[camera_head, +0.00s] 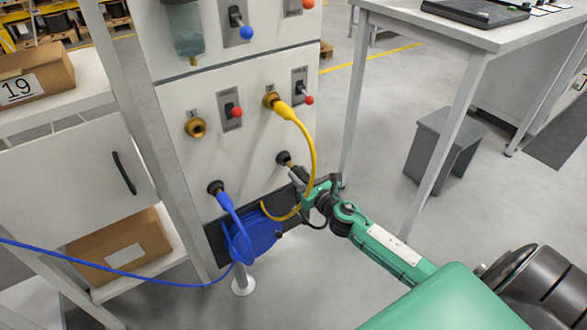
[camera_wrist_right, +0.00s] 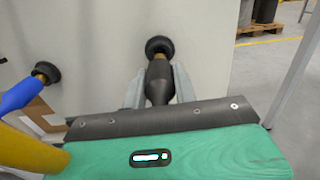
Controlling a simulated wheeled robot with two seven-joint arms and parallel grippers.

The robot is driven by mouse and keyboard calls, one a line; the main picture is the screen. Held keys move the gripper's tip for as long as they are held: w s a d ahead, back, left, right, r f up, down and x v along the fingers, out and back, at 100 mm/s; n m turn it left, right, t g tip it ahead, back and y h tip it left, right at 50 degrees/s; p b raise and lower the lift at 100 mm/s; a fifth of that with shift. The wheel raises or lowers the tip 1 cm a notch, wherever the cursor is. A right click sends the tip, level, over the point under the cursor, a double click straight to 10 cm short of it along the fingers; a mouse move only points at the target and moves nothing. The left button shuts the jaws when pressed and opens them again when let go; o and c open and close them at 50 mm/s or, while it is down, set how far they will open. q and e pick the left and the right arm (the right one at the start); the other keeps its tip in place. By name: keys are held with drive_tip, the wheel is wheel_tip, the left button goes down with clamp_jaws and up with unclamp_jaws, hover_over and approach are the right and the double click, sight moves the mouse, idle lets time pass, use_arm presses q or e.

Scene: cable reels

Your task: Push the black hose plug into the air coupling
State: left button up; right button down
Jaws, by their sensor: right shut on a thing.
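The black hose plug (camera_wrist_right: 158,82) is between the fingers of my right gripper (camera_wrist_right: 155,88), which is shut on it. Its brass front end meets a round black coupling (camera_wrist_right: 160,46) on the panel. How deep the tip sits inside cannot be told. In the head view the right gripper (camera_head: 298,177) is at the panel's lower right, close to that coupling (camera_head: 284,158). The hose behind the plug is mostly hidden by the gripper. My left gripper is not in view.
A blue plug (camera_head: 222,198) sits in another black coupling at lower left. A yellow hose (camera_head: 310,142) hangs from a brass coupling (camera_head: 270,100) and passes near my gripper. A blue reel (camera_head: 252,236) is below. An empty brass coupling (camera_head: 195,128) and red-knobbed switches are above.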

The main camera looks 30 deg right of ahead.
drive_tip(key=shift+s, duration=0.7)
drive_tip(key=shift+s+d, duration=0.1)
drive_tip(key=shift+s, duration=0.1)
drive_tip(key=shift+s, duration=0.2)
drive_tip(key=s, duration=0.5)
drive_tip(key=shift+s+d+b, duration=0.2)
drive_tip(key=shift+s+b, duration=0.1)
drive_tip(key=shift+b, duration=0.05)
